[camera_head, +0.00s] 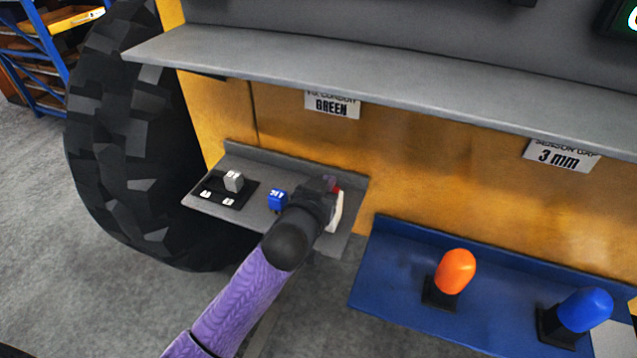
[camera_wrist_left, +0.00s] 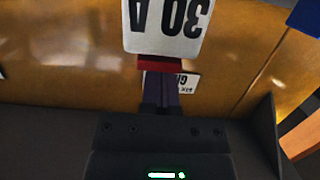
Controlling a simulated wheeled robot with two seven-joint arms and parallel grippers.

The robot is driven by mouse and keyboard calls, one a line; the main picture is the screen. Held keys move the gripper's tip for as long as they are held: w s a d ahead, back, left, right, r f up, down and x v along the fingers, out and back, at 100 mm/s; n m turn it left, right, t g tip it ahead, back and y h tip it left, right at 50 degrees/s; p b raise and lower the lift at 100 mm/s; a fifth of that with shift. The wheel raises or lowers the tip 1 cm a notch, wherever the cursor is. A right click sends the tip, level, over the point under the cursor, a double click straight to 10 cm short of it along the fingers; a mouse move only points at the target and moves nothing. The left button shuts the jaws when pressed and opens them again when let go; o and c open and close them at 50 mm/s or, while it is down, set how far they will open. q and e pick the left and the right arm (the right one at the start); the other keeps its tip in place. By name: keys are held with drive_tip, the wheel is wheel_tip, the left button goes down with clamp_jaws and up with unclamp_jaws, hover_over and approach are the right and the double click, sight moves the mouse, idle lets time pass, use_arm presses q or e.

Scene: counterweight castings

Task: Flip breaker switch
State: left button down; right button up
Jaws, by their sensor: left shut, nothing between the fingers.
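A white block marked "30 A" with a red band (camera_wrist_left: 166,30) is upside down at the top of the left wrist view. In the head view the white block (camera_head: 337,212) is partly hidden behind my left gripper (camera_head: 330,186). The left gripper is shut and empty; in the wrist view its fingertips (camera_wrist_left: 160,76) appear just at the red band, but I cannot tell if they touch it. A blue block with a white label (camera_head: 277,199) stands to the left on the grey ledge (camera_head: 275,170). No breaker switch is clearly identifiable. My right gripper is out of view.
A black plate (camera_head: 213,203) with white labels and a grey block (camera_head: 233,181) lies at the ledge's left. A blue shelf (camera_head: 390,290) holds orange (camera_head: 455,272) and blue (camera_head: 585,309) knobs. A grey shelf (camera_head: 380,80) overhangs; a tyre (camera_head: 125,150) stands left.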

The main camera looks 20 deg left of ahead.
use_arm(q)
drive_tip(key=r+p, duration=0.2)
drive_tip(key=r, duration=0.1)
drive_tip(key=shift+w+r, duration=0.2)
drive_tip(key=s+r, duration=0.3)
drive_tip(key=s, duration=0.6)
drive_tip(key=shift+s+b, duration=0.25)
drive_tip(key=shift+b, duration=0.05)
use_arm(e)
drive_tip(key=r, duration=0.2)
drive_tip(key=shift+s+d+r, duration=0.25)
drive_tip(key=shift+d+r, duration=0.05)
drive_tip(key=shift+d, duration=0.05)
use_arm(q)
drive_tip(key=shift+a+r, duration=0.1)
